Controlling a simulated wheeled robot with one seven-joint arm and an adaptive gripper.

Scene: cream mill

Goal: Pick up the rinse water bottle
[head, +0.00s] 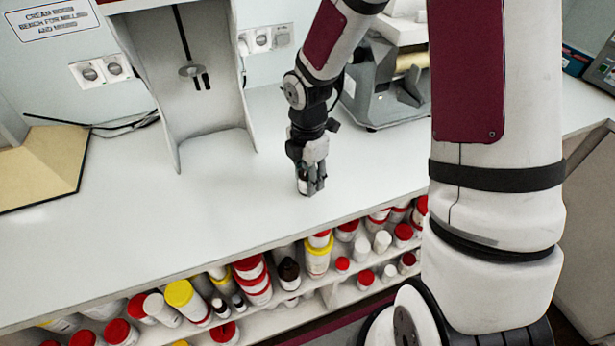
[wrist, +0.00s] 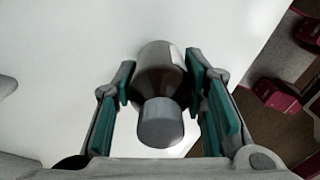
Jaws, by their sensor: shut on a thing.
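The bottle (wrist: 160,70) is brown with a grey cap and a pale label edge, seen from above in the wrist view. My gripper (wrist: 162,85) is shut on it, with one green-padded finger on each side of its body. In the head view my gripper (head: 311,180) points down at the bench top near its front edge. Only a small part of the bottle (head: 302,186) shows there between the fingers. I cannot tell whether its base touches the bench. No writing on its label can be read.
The white bench top (head: 130,225) is clear around my gripper. A grey machine (head: 375,95) stands behind to the right, and a tall grey stand (head: 190,90) behind to the left. A tan board (head: 40,165) lies at far left. Shelves below the front edge hold several capped containers (head: 250,280).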

